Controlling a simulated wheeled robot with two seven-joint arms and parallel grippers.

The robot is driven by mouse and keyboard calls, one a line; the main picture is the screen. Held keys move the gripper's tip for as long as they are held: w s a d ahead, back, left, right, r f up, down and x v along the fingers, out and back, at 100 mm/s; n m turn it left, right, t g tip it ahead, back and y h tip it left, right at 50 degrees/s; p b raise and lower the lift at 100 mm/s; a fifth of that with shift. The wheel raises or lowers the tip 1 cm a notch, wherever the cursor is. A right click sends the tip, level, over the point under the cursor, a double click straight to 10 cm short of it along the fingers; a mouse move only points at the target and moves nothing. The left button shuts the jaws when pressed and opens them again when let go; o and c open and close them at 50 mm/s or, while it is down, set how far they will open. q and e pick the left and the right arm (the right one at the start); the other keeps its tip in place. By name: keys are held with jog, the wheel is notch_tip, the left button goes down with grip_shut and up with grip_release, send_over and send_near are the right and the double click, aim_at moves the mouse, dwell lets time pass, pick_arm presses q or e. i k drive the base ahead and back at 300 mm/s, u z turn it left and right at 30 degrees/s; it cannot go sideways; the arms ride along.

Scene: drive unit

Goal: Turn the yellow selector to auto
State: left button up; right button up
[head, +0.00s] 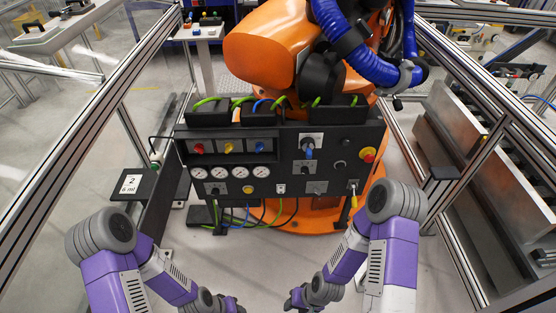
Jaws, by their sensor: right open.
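The yellow selector (229,148) sits in the upper left row of the black drive unit panel (330,135), between a red selector (198,148) and a blue selector (260,147). Its exact pointing direction and any label are too small to read. My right gripper (297,301) is at the bottom edge of the view, below and in front of the panel, open, with nothing seen in it. My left gripper (230,304) is also at the bottom edge, partly cut off, and its jaws cannot be made out. Both grippers are apart from the panel.
White gauges (231,173) line the panel under the selectors. A red and yellow emergency stop (368,154) and a large blue knob (308,152) are on the right. An orange robot arm (270,50) stands behind. Metal frame rails flank both sides; floor before the panel is clear.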

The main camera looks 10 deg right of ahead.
aim_at(228, 146)
jog(key=z, duration=0.6)
jog(key=i, duration=0.4)
jog(key=u, duration=0.7)
jog(key=i, duration=0.8)
jog(key=u, duration=0.85)
